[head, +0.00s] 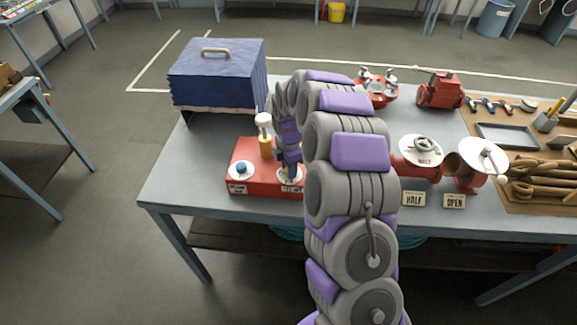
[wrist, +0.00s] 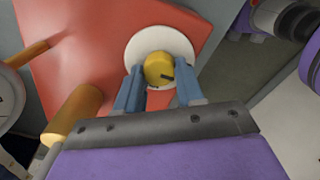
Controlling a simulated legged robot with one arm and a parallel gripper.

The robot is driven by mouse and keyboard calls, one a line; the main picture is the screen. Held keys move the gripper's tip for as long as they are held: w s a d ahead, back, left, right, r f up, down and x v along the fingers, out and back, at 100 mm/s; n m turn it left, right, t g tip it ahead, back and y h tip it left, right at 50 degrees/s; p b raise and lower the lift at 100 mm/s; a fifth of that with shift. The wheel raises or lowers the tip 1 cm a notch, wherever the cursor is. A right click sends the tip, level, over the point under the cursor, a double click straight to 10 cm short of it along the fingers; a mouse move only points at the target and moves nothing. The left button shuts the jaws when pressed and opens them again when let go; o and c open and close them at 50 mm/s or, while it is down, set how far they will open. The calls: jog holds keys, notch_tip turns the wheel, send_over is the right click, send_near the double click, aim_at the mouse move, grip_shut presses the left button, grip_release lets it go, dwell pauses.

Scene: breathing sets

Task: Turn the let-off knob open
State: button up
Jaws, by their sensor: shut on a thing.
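A red box (head: 262,152) stands on the table, with a blue knob on a white dial (head: 241,168) at its left and another white dial (head: 290,175) at its right. My gripper (head: 289,166) reaches down to the right dial. In the wrist view a yellow knob (wrist: 158,68) with a dark mark sits on a white disc (wrist: 181,45) on the red top. My gripper (wrist: 160,80) is shut on the yellow knob, a blue finger on either side. My fingers hide the knob in the head view.
A post (head: 266,147) with a pale top rises from the box; its yellowish part (wrist: 76,110) shows close to my gripper in the wrist view. A blue case (head: 218,75) stands behind left. Red valves (head: 417,165) and HALF and OPEN plates (head: 454,201) lie right of my arm.

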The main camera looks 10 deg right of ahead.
jog(key=shift+w, duration=0.1)
dwell(0.3)
jog(key=o, duration=1)
jog(key=shift+o, duration=0.2)
notch_tip(320, 180, up, 17)
jog(key=shift+r+p, duration=0.2)
jog(key=shift+p, duration=0.1)
jog(key=s+f+m+g+b, duration=0.1)
jog(key=s+f+m+b, duration=0.2)
jog(key=s+m, duration=0.7)
jog(key=s+f+m+b, duration=0.3)
jog(key=s+m, duration=0.7)
jog(key=s, duration=2.3)
jog(key=shift+f+m+g+b, duration=0.2)
jog(key=shift+m+g+b, duration=0.15)
jog(key=shift+b, duration=0.75)
